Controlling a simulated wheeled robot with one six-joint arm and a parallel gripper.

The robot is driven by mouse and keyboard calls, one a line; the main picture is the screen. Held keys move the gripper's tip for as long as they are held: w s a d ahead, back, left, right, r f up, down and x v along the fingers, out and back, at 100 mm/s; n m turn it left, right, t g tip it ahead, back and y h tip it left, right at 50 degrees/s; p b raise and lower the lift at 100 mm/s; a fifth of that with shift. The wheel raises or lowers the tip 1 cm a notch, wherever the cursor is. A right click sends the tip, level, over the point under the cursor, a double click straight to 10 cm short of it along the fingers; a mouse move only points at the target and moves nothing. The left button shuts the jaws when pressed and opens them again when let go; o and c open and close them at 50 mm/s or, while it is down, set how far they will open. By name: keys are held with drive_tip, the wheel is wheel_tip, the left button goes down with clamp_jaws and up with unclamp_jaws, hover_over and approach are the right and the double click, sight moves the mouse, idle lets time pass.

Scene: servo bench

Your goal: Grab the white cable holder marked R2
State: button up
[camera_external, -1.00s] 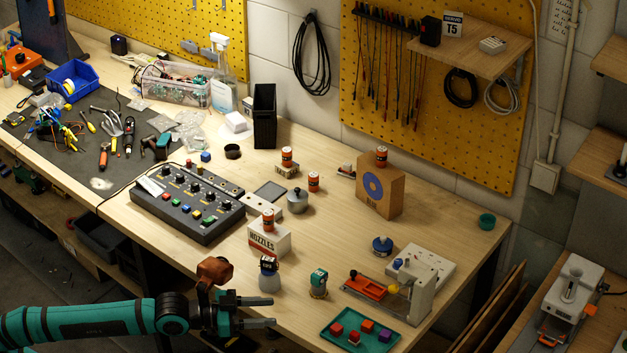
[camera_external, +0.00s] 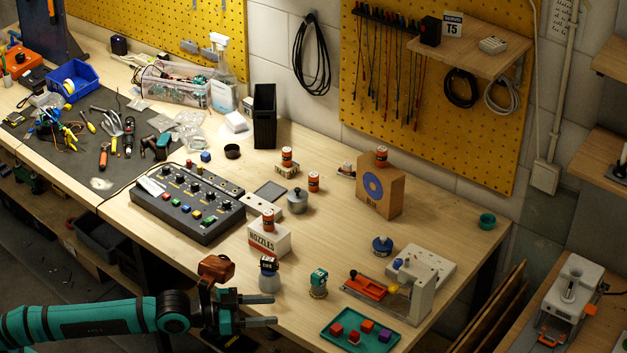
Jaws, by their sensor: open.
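My gripper (camera_external: 274,309) is at the lower middle, with its two dark fingers apart and pointing right. Nothing is between them. I cannot read an R2 mark anywhere, so I cannot tell which thing is the white cable holder. A small pale block (camera_external: 285,173) stands at the middle of the bench with an orange-and-black cylinder on it.
The white NOZZLES box (camera_external: 269,241), a teal-topped jar (camera_external: 318,285), a teal tray (camera_external: 334,345) and a cardboard box (camera_external: 393,193) stand nearby. Bare wood lies between them.

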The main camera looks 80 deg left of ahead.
drive_tip(key=w+a+r+n+g+y, duration=0.25)
drive_tip(key=w+a+r, duration=0.25)
drive_tip(key=w+a, duration=0.45)
drive_tip(key=w+a+r+n+g+y, duration=0.2)
drive_tip(key=w+a+r+g, duration=0.15)
drive_tip(key=w+a, duration=0.55)
drive_tip(key=n+g, duration=0.7)
drive_tip(key=g, duration=0.2)
hover_over(347, 164)
drive_tip(key=s+d, duration=0.2)
drive_tip(key=d, duration=0.1)
drive_tip(key=shift+m+h, duration=0.25)
drive_tip(key=shift+h, duration=0.2)
drive_tip(key=f, duration=2.1)
drive_tip(key=shift+w+a+f, duration=0.1)
drive_tip(key=shift+w+a, duration=0.05)
drive_tip(key=shift+w, duration=0.05)
drive_tip(key=shift+a+x, duration=0.2)
drive_tip(key=shift+x, duration=1.2)
drive_tip(key=shift+a+x, duration=0.2)
drive_tip(key=shift+x, duration=1.15)
drive_tip(key=shift+w+r, duration=0.2)
